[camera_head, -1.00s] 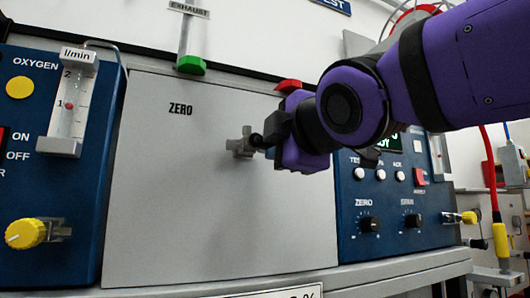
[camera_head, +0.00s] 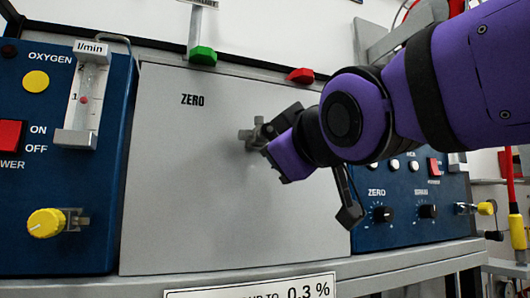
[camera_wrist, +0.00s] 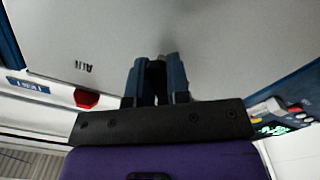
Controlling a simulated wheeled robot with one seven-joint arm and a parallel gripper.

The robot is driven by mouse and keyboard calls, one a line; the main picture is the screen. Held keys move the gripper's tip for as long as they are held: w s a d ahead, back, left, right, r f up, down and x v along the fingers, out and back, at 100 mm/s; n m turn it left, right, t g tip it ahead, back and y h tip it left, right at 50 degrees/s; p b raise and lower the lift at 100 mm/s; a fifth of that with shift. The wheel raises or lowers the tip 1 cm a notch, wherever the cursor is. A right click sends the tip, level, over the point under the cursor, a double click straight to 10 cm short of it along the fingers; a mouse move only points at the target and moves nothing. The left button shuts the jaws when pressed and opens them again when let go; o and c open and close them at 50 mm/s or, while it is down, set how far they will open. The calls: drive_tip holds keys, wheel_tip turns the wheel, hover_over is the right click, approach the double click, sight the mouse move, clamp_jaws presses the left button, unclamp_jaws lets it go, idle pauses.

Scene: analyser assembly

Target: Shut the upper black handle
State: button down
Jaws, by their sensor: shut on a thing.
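The grey metal valve (camera_head: 250,136) sticks out of the grey panel below and right of the word ZERO. My gripper (camera_head: 272,132) is at the valve's right side, in front of the panel. In the wrist view my gripper (camera_wrist: 158,80) has its two dark fingers closed around a dark piece, the black handle (camera_wrist: 156,84). A bit of pale metal shows just beyond the fingertips. Most of the handle is hidden by the fingers and, in the head view, by my wrist, so its exact angle cannot be told.
A green knob (camera_head: 203,56) and a red knob (camera_head: 301,75) sit along the panel's top edge. A blue oxygen panel (camera_head: 105,180) with a yellow knob (camera_head: 45,223) stands at left. A blue panel with dials (camera_head: 400,240) is at right. The panel's lower half is clear.

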drive_tip(key=m, duration=0.2)
drive_tip(key=a+m, duration=0.1)
drive_tip(key=shift+s+f+m, duration=0.15)
drive_tip(key=shift+f+m, duration=0.25)
drive_tip(key=shift+s+a+f+m, duration=0.1)
drive_tip(key=shift+a+m, duration=0.25)
drive_tip(key=shift+m, duration=0.55)
drive_tip(key=shift+s+a+f+m, duration=0.1)
drive_tip(key=shift+a+m, duration=0.2)
drive_tip(key=shift+m, duration=0.6)
drive_tip(key=shift+a, duration=0.1)
drive_tip(key=c, duration=1.1)
unclamp_jaws()
drive_tip(key=shift+r, duration=0.1)
drive_tip(key=v, duration=1.1)
drive_tip(key=shift+w, duration=0.1)
